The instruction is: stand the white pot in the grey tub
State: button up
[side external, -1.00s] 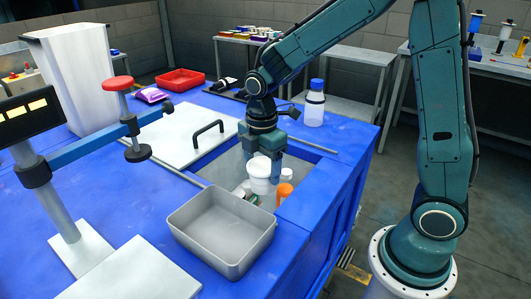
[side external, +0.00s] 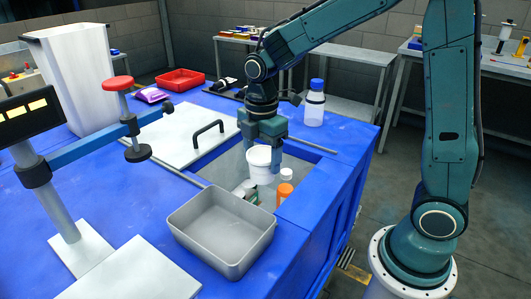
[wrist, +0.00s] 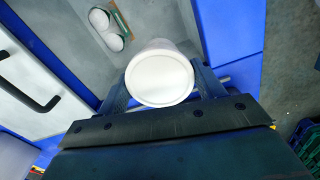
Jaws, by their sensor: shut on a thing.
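The white pot (side external: 260,168) is a round tub with a white lid. My gripper (side external: 264,150) is shut on it and holds it upright above the sunken bin (side external: 225,172) in the blue table. In the wrist view the pot's lid (wrist: 160,79) faces the camera between the two fingers of my gripper (wrist: 161,88). The grey tub (side external: 180,222) is an empty, open rectangular tray on the table, in front and to the left of the pot.
In the bin are an orange container (side external: 284,191), a white-capped one (side external: 286,174) and a green-and-white pack (side external: 249,190). A handled lid plate (side external: 185,135) lies behind. A stand with a red-topped clamp (side external: 117,84) rises on the left. A blue-capped jar (side external: 314,108) stands at the back right.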

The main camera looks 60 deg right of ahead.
notch_tip(320, 180, up, 24)
jog(key=n, duration=1.8)
send_over(240, 249)
jog(key=shift+f, duration=2.55)
jog(key=shift+f, duration=0.1)
notch_tip(240, 249, down, 16)
jog(key=shift+r, duration=0.2)
jog(key=shift+f, duration=2.1)
